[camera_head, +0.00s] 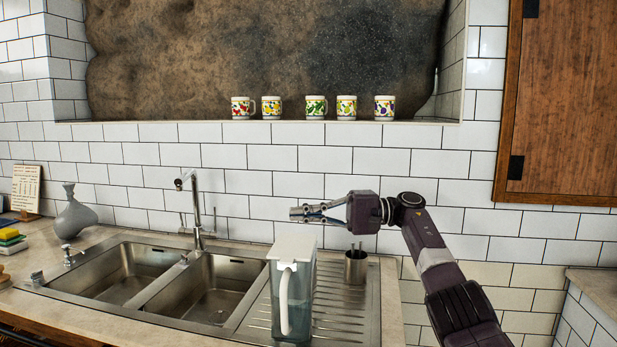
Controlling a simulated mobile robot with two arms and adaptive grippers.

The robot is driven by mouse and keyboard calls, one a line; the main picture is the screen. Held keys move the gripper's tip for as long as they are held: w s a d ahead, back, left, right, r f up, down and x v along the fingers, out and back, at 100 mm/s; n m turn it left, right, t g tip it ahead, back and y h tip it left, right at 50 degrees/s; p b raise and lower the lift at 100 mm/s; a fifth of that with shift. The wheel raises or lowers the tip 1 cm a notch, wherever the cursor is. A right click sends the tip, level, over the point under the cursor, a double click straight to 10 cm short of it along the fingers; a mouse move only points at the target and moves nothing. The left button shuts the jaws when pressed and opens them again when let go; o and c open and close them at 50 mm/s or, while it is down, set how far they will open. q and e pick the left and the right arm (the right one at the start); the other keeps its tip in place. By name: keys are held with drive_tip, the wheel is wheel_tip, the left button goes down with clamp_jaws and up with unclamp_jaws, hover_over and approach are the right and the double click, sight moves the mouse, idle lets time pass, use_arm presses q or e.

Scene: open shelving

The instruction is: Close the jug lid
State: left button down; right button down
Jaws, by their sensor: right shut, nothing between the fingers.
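A clear jug (305,302) with a white handle stands on the ribbed drainboard, right of the sink basins. Its white lid (295,247) lies over the top of the jug; whether it is fully seated I cannot tell from this angle. My right gripper (295,213) comes in from the right and points left. It is shut and empty, and in the picture its fingertips are just above the lid, apart from it. My left gripper is out of view.
A metal cup (355,267) with utensils stands right behind the jug. A tap (196,205) rises behind the two sink basins (205,290). A grey vase (74,213) and sponges (10,237) are at the left. Several mugs (315,107) line the wall ledge.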

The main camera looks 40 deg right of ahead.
wheel_tip(320, 180, up, 9)
drive_tip(key=shift+r, duration=0.2)
idle(0.3)
